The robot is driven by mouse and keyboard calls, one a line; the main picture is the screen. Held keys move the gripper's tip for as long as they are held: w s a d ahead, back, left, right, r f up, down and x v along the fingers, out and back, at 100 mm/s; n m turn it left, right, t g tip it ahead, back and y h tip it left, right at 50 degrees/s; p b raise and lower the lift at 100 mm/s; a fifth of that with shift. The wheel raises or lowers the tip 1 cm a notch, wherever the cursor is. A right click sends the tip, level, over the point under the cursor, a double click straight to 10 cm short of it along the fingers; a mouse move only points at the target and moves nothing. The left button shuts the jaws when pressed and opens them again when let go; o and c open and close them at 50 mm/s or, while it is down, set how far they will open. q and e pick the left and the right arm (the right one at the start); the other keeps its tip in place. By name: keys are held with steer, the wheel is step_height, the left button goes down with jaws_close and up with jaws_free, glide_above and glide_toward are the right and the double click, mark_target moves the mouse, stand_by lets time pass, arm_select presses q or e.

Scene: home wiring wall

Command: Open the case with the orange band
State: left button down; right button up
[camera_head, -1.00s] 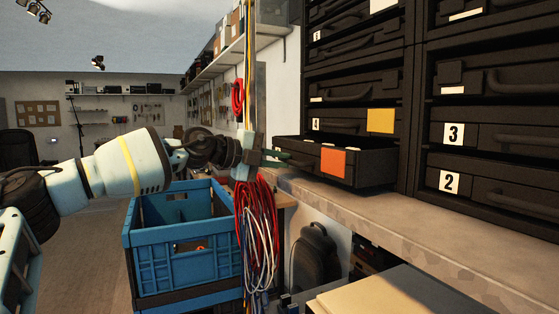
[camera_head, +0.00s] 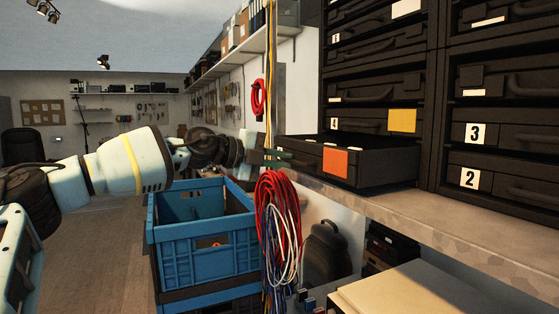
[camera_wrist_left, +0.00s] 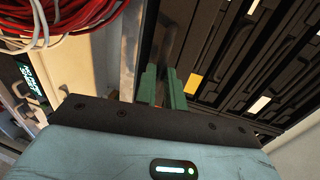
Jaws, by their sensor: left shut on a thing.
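The dark case with the orange band (camera_head: 336,163) sticks out of the lower left slot of the black rack, above the bench top. It looks like a drawer with an open top; its inside is dark. My left gripper (camera_head: 277,153) is at the case's front left end, shut on what seems to be its handle. In the left wrist view the two green fingers (camera_wrist_left: 162,86) stand close together in front of the dark rack; the part between them is mostly hidden. My right gripper is not in view.
The black rack (camera_head: 432,90) holds other closed cases with number labels and a yellow label (camera_head: 402,121). The bench top (camera_head: 440,215) runs below. Red, white and blue cables (camera_head: 278,225) hang near my left gripper, in front of a blue crate (camera_head: 205,235).

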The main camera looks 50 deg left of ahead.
arm_select(q)
steer(key=c, duration=1.5)
jaws_free()
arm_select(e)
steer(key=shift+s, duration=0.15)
